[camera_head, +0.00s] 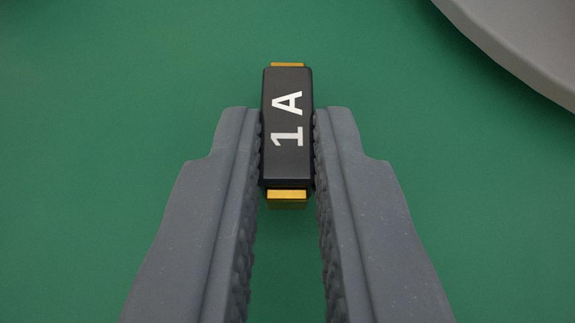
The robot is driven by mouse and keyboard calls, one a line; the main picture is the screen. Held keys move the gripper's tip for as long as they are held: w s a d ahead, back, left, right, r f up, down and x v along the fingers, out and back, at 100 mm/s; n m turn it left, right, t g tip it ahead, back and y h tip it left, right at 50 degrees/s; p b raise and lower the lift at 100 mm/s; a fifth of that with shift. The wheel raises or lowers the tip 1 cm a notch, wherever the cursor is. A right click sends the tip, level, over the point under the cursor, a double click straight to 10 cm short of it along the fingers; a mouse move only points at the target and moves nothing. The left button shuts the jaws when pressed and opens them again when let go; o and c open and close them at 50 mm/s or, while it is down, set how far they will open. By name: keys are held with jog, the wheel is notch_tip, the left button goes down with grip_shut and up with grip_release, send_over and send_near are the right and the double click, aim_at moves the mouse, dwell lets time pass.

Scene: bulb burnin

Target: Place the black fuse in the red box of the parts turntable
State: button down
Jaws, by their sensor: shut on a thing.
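The black fuse (287,160) is in the middle of the view. It has a white "1A" on its top face and a gold cap at each end. My gripper (288,120) is shut on the fuse, with one grey ridged finger against each long side. The fuse points away from me, its far end beyond the fingertips. I cannot tell if it touches the green surface below. The red box of the turntable is not in view.
A grey rounded edge (525,42) of a large disc-like thing shows at the top right, perhaps the turntable. The green surface (110,110) is clear at the left and around my gripper.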

jog(key=c, duration=1.4)
grip_release()
jog(key=shift+c, duration=0.2)
jog(key=shift+s+r, duration=0.3)
jog(key=shift+s, duration=0.1)
jog(key=p+v, duration=0.2)
jog(key=v, duration=0.9)
jog(key=shift+s, duration=0.1)
